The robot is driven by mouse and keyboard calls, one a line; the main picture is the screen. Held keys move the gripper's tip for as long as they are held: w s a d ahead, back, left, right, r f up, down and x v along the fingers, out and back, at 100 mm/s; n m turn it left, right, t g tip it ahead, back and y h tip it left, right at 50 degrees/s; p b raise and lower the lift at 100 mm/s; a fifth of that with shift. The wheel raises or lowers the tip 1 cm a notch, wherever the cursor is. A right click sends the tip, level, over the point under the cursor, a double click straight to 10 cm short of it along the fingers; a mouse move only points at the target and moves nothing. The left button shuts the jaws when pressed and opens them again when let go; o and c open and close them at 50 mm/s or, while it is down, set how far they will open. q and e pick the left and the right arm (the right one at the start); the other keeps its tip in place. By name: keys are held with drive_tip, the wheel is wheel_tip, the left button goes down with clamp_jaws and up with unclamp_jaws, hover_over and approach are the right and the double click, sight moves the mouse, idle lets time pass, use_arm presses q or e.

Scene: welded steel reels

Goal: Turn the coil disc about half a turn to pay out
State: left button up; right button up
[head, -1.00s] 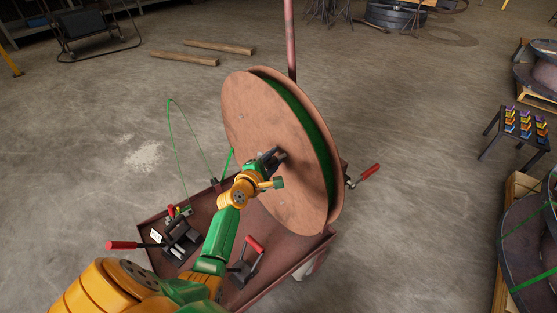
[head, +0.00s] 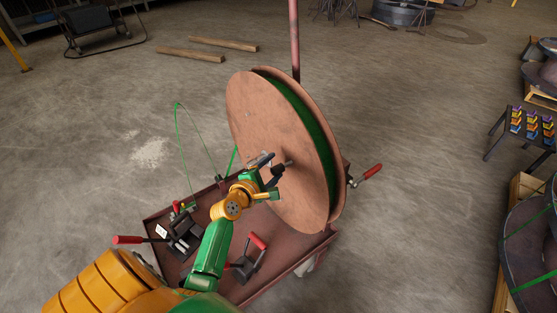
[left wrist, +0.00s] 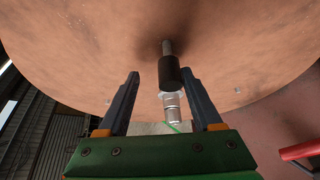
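The coil disc (head: 262,118) is a large copper-brown reel standing upright on a dark red cart (head: 285,262), with green strap (head: 307,125) wound between its two flanges. A short pin with a black grip (left wrist: 169,73) and a silver end sticks out from the disc face. My left gripper (head: 270,166) is in front of the near face, close to this pin. In the left wrist view its two fingers are apart, one on each side of the grip, with gaps visible, so it is open. My right gripper is not in view.
A loop of green strap (head: 177,135) rises left of the disc. Red-handled tools (head: 180,236) lie on the cart. A red-handled lever (head: 367,175) juts out at right. A red post (head: 295,45) stands behind. A small table (head: 515,130) and more reels are at right.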

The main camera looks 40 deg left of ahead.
use_arm(q)
drive_tip(key=shift+v, duration=1.6)
drive_tip(key=shift+s, duration=0.1)
drive_tip(key=p+v, duration=0.2)
drive_tip(key=v, duration=0.6)
drive_tip(key=shift+d+f+p, duration=0.15)
drive_tip(key=shift+p, duration=0.15)
